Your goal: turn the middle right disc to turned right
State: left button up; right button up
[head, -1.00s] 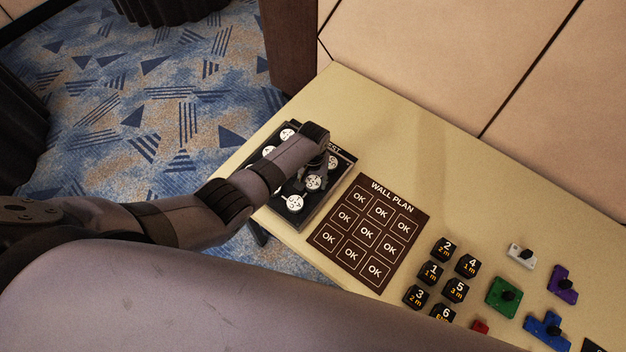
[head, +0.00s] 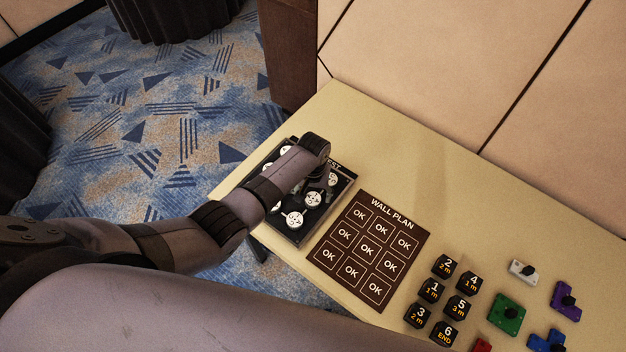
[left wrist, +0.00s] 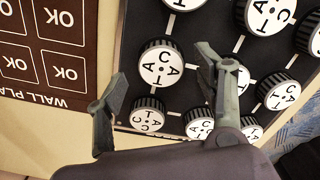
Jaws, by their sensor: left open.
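The middle right disc (left wrist: 160,65) has a white face with black letters and a dark ribbed rim. It also shows in the head view (head: 313,200), just below the gripper. It sits on a black panel (left wrist: 195,28) among several similar discs. My left gripper (left wrist: 163,70) is open, with one finger on either side of this disc in the wrist view. I cannot tell whether the fingers touch it. The top right disc (left wrist: 148,115) lies nearer the wrist, also between the fingers in the picture. My arm hides part of the panel in the head view. My right gripper is out of view.
A brown wall plan card (head: 327,269) with OK squares lies right of the panel. Several numbered black blocks (head: 431,290) and coloured pieces (head: 507,315) lie farther right. The pale table (head: 400,150) is clear behind them, up to the panelled wall (head: 430,60).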

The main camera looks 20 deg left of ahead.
aim_at(313, 199)
pick_arm(q)
notch_tip(313, 199, up, 10)
jog(key=shift+f, duration=0.2)
dwell(0.5)
